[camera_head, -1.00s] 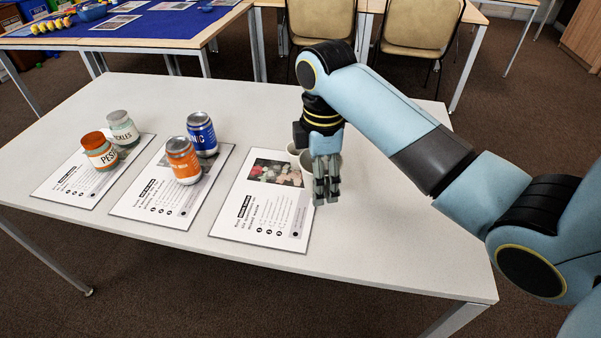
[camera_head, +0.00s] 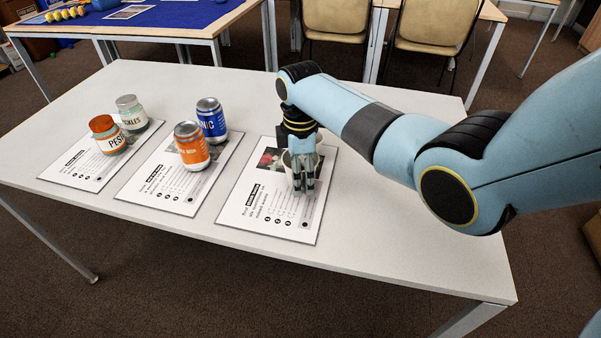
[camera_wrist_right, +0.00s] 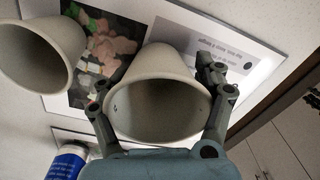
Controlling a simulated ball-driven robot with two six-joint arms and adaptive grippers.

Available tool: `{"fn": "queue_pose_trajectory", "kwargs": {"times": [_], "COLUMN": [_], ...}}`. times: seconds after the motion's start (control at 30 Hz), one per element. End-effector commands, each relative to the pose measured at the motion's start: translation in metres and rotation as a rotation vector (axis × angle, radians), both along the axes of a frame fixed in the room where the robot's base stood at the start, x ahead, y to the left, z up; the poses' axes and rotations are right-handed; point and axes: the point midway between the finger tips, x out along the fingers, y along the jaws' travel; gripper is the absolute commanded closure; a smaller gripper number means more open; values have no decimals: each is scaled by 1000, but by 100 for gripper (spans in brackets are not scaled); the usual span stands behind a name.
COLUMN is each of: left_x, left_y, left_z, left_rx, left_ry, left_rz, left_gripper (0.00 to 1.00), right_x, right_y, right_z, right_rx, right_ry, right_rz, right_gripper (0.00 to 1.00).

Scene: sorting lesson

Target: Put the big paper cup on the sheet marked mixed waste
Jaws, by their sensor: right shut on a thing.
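The big paper cup, pale and open-topped, is between the fingers of my right gripper (camera_head: 303,188), which is shut on it. In the right wrist view the mouth of this cup (camera_wrist_right: 160,108) faces the camera, with fingers on both sides. In the head view the fingers partly hide the cup (camera_head: 287,161). It is over the rightmost printed sheet (camera_head: 240,210); I cannot tell whether it touches the sheet. The sheet has a photo and text too small to read surely. A second pale cup (camera_wrist_right: 35,60) is beside it in the wrist view. My left gripper is out of view.
An orange can (camera_head: 192,148) and a blue can (camera_head: 211,122) stand on the middle sheet (camera_head: 150,196). A pesto jar (camera_head: 108,137) and a pickles jar (camera_head: 131,114) stand on the left sheet (camera_head: 80,176). The right part of the white table (camera_head: 400,235) is clear.

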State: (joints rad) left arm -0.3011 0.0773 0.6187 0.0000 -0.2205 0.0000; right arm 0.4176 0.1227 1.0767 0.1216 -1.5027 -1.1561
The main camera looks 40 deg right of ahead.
Motion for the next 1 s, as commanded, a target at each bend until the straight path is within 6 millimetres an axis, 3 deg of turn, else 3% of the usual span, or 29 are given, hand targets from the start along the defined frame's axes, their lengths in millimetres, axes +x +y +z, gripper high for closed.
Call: {"fn": "queue_pose_trajectory", "kwargs": {"times": [0.17,0.2,0.4,0.77,1.0], "left_x": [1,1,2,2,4], "left_y": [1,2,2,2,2], "left_z": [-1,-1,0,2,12], "left_rx": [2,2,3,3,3], "left_ry": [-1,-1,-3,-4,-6], "left_rz": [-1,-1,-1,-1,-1], "left_gripper": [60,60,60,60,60], "right_x": [0,0,0,0,2], "right_y": [0,0,0,0,-1], "right_z": [-3,-3,-2,3,49], "right_rx": [0,0,0,0,0], "right_ry": [1,0,1,0,-3], "right_rz": [0,0,0,0,1], "right_gripper": [42,28,1,1,1]}}
